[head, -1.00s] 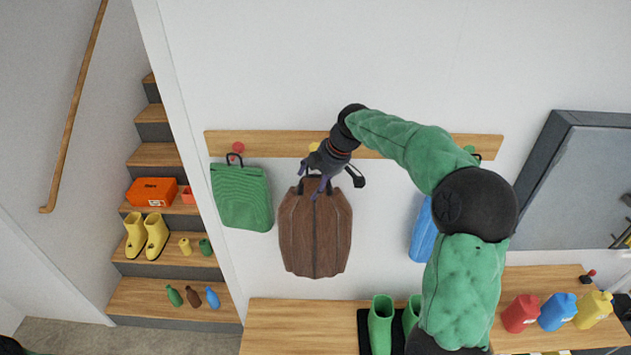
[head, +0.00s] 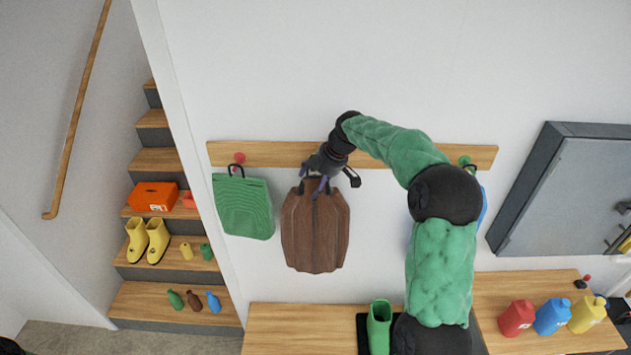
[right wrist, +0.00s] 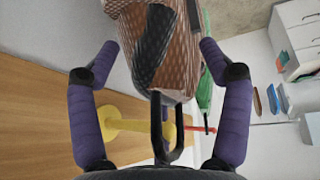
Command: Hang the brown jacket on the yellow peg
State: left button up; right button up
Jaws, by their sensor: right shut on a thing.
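The brown jacket (head: 316,235) hangs upright in front of the wall, below the wooden peg board (head: 280,155). My right gripper (head: 322,183) is at its top, shut on the jacket. The right wrist view shows the jacket (right wrist: 160,45) between the purple fingers, with its black hanging loop (right wrist: 181,140) near the palm. The yellow peg (right wrist: 112,124) shows just behind the loop there; I cannot tell whether the loop is around it. In the head view my gripper hides this peg. My left gripper is not in view.
A green bag (head: 243,207) hangs on the red peg (head: 239,158) to the left. A blue item (head: 483,207) hangs at the green peg (head: 464,160), mostly behind my arm. Stairs are at the left.

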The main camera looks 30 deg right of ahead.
jog(key=shift+w+d+r+p, duration=0.1)
jog(key=shift+w+d+p, duration=0.45)
jog(key=shift+w+p, duration=0.35)
jog(key=shift+w+d+f+b, duration=0.35)
jog(key=shift+w+f, duration=0.2)
jog(key=shift+f, duration=0.1)
jog(key=o, duration=1.6)
jog(key=shift+o, duration=0.2)
jog(key=shift+a, duration=0.1)
